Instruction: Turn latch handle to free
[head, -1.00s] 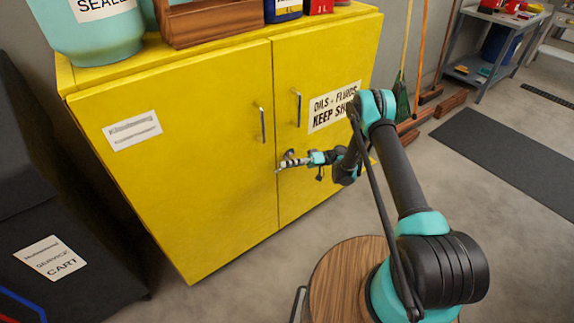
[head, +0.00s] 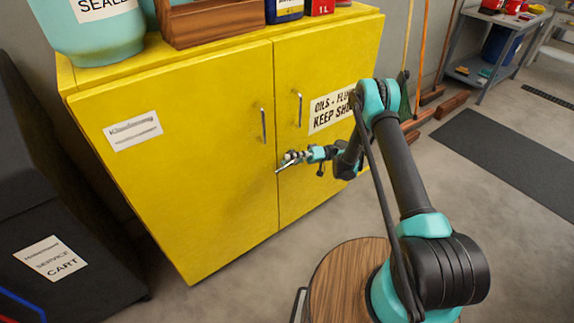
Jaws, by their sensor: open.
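The yellow cabinet (head: 190,160) stands ahead with both doors closed and a vertical bar pull on each door. The latch handle (head: 284,168) is a small silver piece at the seam between the doors, below the pulls. My gripper (head: 289,161) is at the latch, its fingers open. The fingers cover part of the latch, and at this size I cannot tell whether they touch it or how far the handle is turned.
Bottles, a wooden tray (head: 215,24) and cans stand on the cabinet top. A black service cart (head: 50,215) is at left. Brooms lean at the wall on the right. A dark mat (head: 510,150) lies on the floor, and the floor before the cabinet is clear.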

